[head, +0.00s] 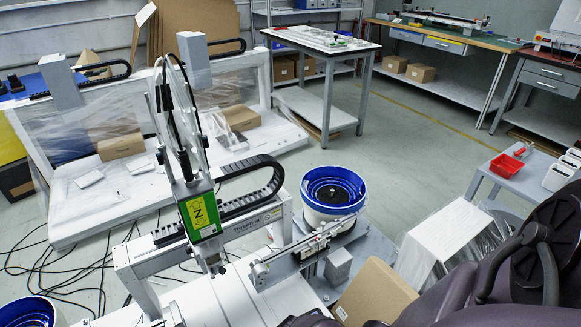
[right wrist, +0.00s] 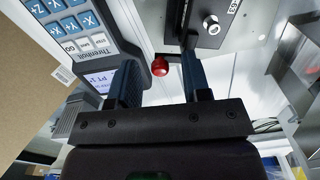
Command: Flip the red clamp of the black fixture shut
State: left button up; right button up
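In the right wrist view, a black fixture (right wrist: 205,22) with a round silver knob shows at the top. A small red rounded part (right wrist: 160,68) sits below and left of it. It looks like the red clamp's end, but I cannot tell how it joins the fixture or whether the clamp stands open. My right gripper (right wrist: 160,72) has its two dark fingers wide apart. The red part shows in the gap between them, and I see nothing gripped. The fixture is not clearly visible in the head view. My left gripper is in neither view.
A grey control pendant (right wrist: 72,30) with blue keys is close beside the left finger. Cardboard (right wrist: 25,75) fills the left side. In the head view, a gantry with a green-yellow head (head: 200,215) stands near a blue-and-white bowl (head: 333,192). My dark arm covers the lower right.

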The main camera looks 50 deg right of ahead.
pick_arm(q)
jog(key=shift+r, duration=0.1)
pick_arm(e)
jog(key=shift+w+r, duration=0.15)
jog(key=shift+r, duration=0.2)
jog(key=r+p, duration=0.1)
jog(key=r, duration=0.1)
jog(key=r+p, duration=0.1)
jog(key=shift+w+r+p, duration=0.3)
jog(key=shift+w+r, duration=0.05)
pick_arm(q)
jog(key=p, duration=0.1)
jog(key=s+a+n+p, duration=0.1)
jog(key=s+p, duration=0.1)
jog(key=p, duration=0.1)
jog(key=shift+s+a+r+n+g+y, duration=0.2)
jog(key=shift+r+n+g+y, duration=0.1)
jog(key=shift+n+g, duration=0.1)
pick_arm(e)
notch_tip(320, 180, up, 6)
jog(key=s, duration=0.1)
jog(key=shift+r, duration=0.2)
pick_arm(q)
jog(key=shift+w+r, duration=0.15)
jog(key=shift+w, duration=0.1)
